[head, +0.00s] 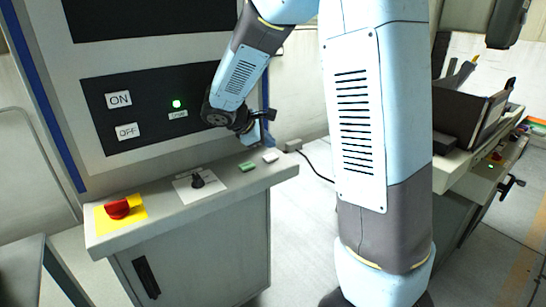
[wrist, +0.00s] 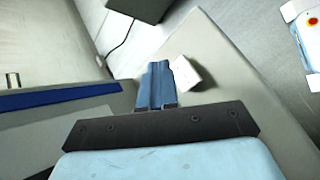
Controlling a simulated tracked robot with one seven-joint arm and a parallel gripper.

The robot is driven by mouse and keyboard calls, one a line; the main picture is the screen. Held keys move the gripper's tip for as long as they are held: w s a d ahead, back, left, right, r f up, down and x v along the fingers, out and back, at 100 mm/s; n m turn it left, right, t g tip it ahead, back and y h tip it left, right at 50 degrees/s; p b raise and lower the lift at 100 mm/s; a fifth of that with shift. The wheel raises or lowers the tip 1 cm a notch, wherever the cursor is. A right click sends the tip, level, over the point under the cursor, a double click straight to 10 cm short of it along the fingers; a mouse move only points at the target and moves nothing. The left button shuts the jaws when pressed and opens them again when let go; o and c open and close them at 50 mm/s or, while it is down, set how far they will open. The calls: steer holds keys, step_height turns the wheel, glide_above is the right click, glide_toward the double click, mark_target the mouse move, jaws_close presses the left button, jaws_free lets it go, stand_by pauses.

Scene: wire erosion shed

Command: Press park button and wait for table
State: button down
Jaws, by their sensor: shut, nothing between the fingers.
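A grey control console (head: 190,215) stands at the left of the head view. A green button (head: 247,167) and a white button (head: 270,157) sit on its sloped top near the right end. I cannot tell from any readable label which is the park button. My gripper (head: 254,139) is shut and empty, pointing down over that end of the console. The green button does not show in the wrist view.
The console top also carries a red knob (head: 118,209) on a yellow plate and a black selector (head: 197,181). Its upright panel has ON and OFF labels and a lit green lamp (head: 176,104). A machine (head: 450,165) stands at right, with open floor between.

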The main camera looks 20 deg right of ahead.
mark_target(270, 158)
steer(key=shift+f, duration=0.7)
steer(key=shift+f, duration=0.15)
stand_by(1.6)
steer(key=shift+s+f, duration=0.15)
steer(key=shift+f, duration=0.05)
